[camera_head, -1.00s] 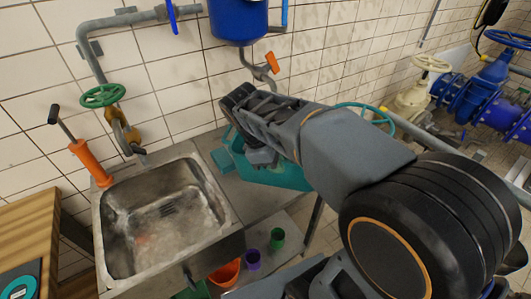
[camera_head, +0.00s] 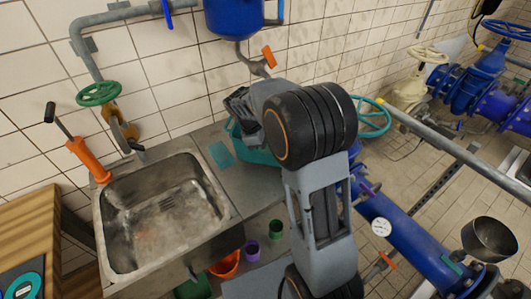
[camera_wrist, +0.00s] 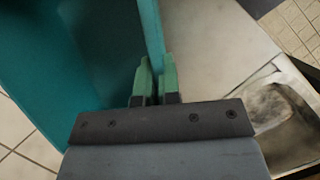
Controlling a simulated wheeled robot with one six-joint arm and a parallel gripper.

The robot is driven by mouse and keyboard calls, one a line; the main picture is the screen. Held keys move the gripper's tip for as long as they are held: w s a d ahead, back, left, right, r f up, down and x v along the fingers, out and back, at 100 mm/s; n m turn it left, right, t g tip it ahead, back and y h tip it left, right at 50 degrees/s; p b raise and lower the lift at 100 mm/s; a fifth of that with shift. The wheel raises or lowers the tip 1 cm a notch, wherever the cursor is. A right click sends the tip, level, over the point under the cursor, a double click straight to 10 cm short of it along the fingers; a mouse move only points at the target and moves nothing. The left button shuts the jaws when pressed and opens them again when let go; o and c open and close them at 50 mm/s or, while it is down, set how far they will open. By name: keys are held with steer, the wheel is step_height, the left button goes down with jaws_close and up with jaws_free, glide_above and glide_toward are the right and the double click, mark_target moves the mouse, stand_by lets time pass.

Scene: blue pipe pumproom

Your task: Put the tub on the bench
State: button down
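The tub (camera_head: 262,156) is teal and stands at the metal counter right of the sink, partly hidden behind my arm. My gripper (camera_head: 240,118) is at its upper left side. In the wrist view the tub (camera_wrist: 60,60) fills the left, and its upright wall runs between the two green fingers of my gripper (camera_wrist: 157,65). The fingers are close together on either side of this wall and look shut on it. I cannot tell whether the tub is clear of the counter. A wooden top (camera_head: 32,235), perhaps the bench, is at the lower left.
The metal sink (camera_head: 165,210) lies between the wooden top and the counter (camera_head: 245,190). A flat teal piece (camera_head: 221,154) lies on the counter. An orange pump handle (camera_head: 88,160) and green valve wheel (camera_head: 98,93) rise behind the sink. Blue pipes (camera_head: 410,240) occupy the right.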

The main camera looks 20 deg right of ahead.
mark_target(265, 160)
steer(key=shift+w+f, duration=0.15)
steer(key=shift+f, duration=1.6)
steer(key=shift+f, duration=0.2)
steer(key=c, duration=1.3)
jaws_free()
